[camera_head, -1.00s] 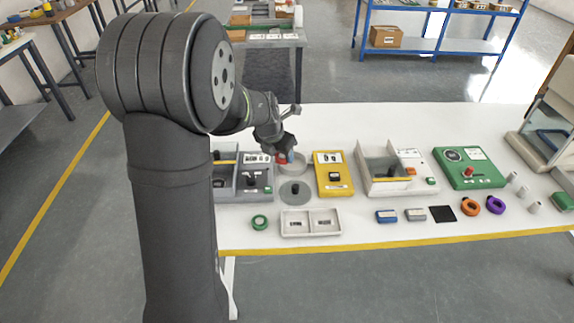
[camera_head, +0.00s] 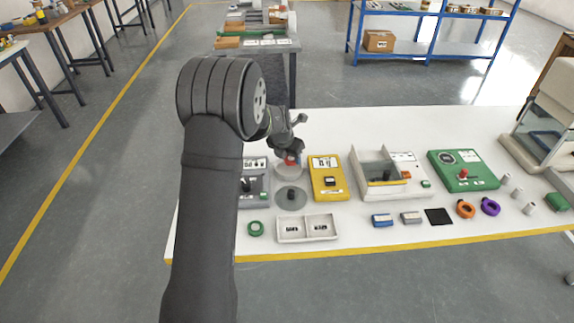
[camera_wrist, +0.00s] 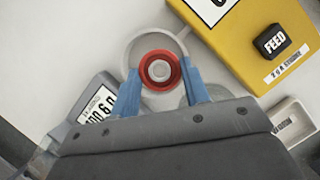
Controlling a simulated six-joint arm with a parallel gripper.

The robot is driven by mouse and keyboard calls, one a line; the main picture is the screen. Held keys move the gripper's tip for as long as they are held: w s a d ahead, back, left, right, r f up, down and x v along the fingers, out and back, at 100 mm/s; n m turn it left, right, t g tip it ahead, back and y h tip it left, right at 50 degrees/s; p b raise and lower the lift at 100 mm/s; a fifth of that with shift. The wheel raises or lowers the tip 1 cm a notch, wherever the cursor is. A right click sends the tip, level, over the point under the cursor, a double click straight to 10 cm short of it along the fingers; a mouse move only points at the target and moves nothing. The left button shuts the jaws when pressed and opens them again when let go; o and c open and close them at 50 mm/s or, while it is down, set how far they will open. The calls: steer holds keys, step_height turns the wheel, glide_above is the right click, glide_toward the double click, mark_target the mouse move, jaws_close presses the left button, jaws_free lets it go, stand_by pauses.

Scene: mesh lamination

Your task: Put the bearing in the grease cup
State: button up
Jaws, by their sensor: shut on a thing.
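My gripper (camera_wrist: 162,76) is shut on a red bearing (camera_wrist: 146,75), a red ring with a pale grey centre held between the two blue fingertips. In the head view the bearing (camera_head: 291,158) is a small red spot under my gripper (camera_head: 292,154). The grease cup (camera_head: 282,173) is a pale round cup under it. In the wrist view the cup's pale rim (camera_wrist: 137,38) surrounds the bearing, which looks roughly centred over it. I cannot tell whether the bearing is above the cup floor or touches it. My fingers hide the near part of the cup.
A yellow feeder box (camera_head: 318,184) stands close to the right of the cup. A grey unit (camera_head: 256,192) with a display is on the left. A grey disc (camera_head: 300,205) with a dark knob is in front. A divided white tray (camera_head: 307,239) and green ring (camera_head: 255,229) lie nearer the front edge.

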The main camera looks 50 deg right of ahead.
mark_target(286, 163)
steer(key=shift+w+f, duration=0.4)
steer(key=shift+w, duration=0.25)
steer(key=shift+f, duration=1.95)
steer(key=shift+f, duration=0.15)
steer(key=o, duration=0.7)
steer(key=v, duration=1.2)
